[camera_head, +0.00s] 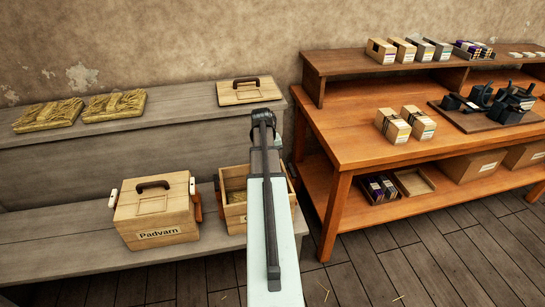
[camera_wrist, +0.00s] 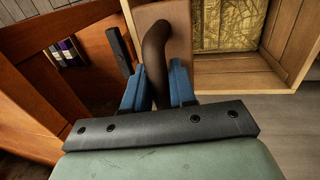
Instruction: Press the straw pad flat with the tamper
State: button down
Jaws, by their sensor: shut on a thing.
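My gripper (camera_wrist: 157,80) is shut on the dark brown curved handle (camera_wrist: 154,40) of the tamper, seen in the wrist view. The tamper's flat brown board (camera_wrist: 181,28) lies beyond the fingers. Right beside the board is an open wooden box (camera_wrist: 240,72) with a straw pad (camera_wrist: 228,22) in it. I cannot tell whether the board touches the straw.
A closed box labelled Padvarn (camera_head: 157,213) stands left of the open box. Two straw pads (camera_head: 48,115) and a lid with a dark handle (camera_head: 248,97) lie on the upper bench. An orange workbench (camera_head: 370,143) with cartons and black tools stands at right.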

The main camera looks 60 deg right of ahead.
jog(key=shift+f, duration=9.15)
jog(key=shift+f, duration=0.5)
jog(key=shift+r, duration=10.6)
